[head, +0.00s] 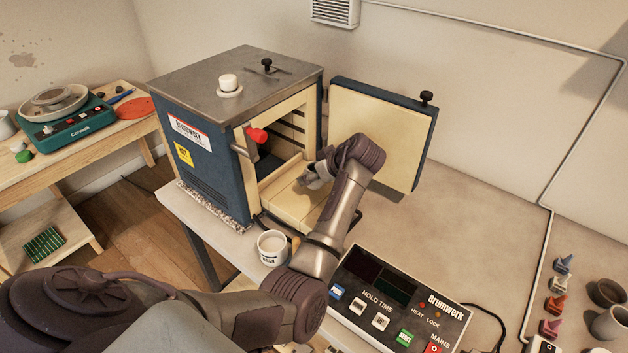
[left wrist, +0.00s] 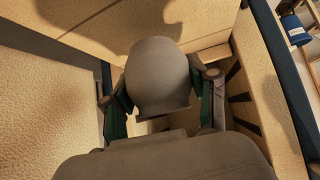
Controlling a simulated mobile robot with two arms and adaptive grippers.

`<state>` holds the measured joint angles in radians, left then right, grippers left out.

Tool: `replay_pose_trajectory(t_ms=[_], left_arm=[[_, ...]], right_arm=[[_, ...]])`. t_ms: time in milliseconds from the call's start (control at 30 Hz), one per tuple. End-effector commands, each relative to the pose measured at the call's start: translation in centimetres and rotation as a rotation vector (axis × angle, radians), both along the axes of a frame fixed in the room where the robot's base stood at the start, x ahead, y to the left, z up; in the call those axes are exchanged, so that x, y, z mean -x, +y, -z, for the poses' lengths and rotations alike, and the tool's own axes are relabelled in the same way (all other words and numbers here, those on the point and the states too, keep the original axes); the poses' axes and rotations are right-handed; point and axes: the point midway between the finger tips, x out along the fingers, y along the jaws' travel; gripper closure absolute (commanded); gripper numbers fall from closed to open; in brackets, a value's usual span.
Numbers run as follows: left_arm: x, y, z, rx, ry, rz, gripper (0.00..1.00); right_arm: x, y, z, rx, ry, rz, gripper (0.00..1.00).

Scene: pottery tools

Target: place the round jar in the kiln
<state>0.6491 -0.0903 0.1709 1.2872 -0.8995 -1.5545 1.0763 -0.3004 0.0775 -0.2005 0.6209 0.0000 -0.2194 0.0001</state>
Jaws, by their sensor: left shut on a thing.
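The kiln (head: 195,135) stands open on the table, its cream-lined door (head: 380,125) swung out to the right. My left arm reaches across from the left, and my left gripper (head: 316,173) is at the kiln's opening, pointing inward. In the left wrist view, my left gripper (left wrist: 158,92) has its green-padded fingers shut on a rounded grey-brown thing, which looks like the round jar (left wrist: 157,72). Cream kiln walls surround it there. The jar cannot be made out clearly in the head view, and whether it touches the kiln floor is hidden. My right gripper is not in view.
A white cup (head: 272,247) stands on the table before the kiln. A control box (head: 395,295) with buttons is at the front. A red-knobbed latch (head: 254,137) sticks out at the opening's left. Small cones (head: 557,285) and pots (head: 607,292) stand at the right.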

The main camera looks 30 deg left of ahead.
Motion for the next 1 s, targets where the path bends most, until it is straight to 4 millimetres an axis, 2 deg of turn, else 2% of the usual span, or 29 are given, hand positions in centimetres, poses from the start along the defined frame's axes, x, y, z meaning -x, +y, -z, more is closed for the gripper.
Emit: replay_pose_trajectory(t_ms=[100, 233, 633, 667, 700, 800, 1000], left_arm=[[0.1, 0.0, 1.7, 0.001, 0.006, 0.001, 0.8], [0.1, 0.0, 3.2, 0.001, 0.004, 0.001, 0.8], [0.0, -0.1, 3.9, 0.001, 0.001, 0.001, 0.8], [0.0, -0.1, 3.8, 0.002, 0.002, 0.0, 0.39], [0.0, -0.1, 3.8, 0.002, 0.002, 0.0, 0.32], [0.0, -0.1, 3.8, 0.002, 0.002, 0.0, 0.17], [0.0, -0.1, 3.8, 0.002, 0.002, 0.0, 0.17]], right_arm=[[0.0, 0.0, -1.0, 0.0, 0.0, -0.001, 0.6], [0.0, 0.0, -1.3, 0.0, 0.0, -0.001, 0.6], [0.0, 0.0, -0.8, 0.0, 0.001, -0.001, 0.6], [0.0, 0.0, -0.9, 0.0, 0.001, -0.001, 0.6], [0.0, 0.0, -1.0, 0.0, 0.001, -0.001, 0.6], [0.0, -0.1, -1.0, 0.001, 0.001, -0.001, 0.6], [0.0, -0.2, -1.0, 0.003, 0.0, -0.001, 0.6]])
